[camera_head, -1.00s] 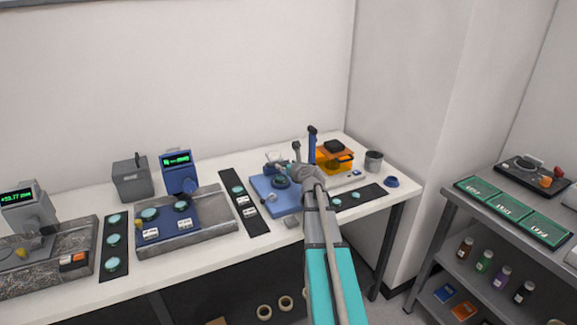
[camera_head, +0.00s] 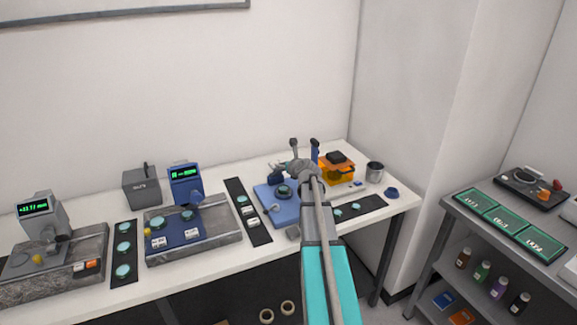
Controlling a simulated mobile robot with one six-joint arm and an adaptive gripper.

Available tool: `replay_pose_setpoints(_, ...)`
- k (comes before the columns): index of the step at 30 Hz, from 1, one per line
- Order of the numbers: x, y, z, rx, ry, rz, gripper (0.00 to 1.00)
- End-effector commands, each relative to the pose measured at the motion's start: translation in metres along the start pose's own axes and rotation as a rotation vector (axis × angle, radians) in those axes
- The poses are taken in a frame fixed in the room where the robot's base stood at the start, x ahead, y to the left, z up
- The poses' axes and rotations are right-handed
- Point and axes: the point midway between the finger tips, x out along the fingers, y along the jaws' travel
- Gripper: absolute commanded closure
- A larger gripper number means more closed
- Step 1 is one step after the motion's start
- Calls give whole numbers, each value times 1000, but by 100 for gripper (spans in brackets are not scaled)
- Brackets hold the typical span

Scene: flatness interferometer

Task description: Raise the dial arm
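My arm reaches from the bottom of the view over the right part of the bench. My gripper (camera_head: 296,163) is small and partly hidden by my own wrist, and I cannot tell whether its fingers are open. It is over the back of a blue plate (camera_head: 267,203), which carries a dark round piece with a teal top (camera_head: 284,190). A blue upright handle (camera_head: 315,150) stands just right of my gripper. I cannot make out which part is the dial arm. Two gauges with green displays, one blue (camera_head: 185,182) and one grey (camera_head: 42,222), stand further left.
Dark mats (camera_head: 258,232) with teal discs lie on the white bench. A grey shelf with green trays (camera_head: 505,221) stands at right.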

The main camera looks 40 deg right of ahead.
Motion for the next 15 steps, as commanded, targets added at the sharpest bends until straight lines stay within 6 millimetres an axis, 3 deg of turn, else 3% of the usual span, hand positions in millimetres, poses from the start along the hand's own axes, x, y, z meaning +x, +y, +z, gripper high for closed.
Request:
replay_pose_setpoints(6,6,-1,13,3,-1,1,81)
replay_pose_setpoints(15,8,-2,17,3,-1,0,82)
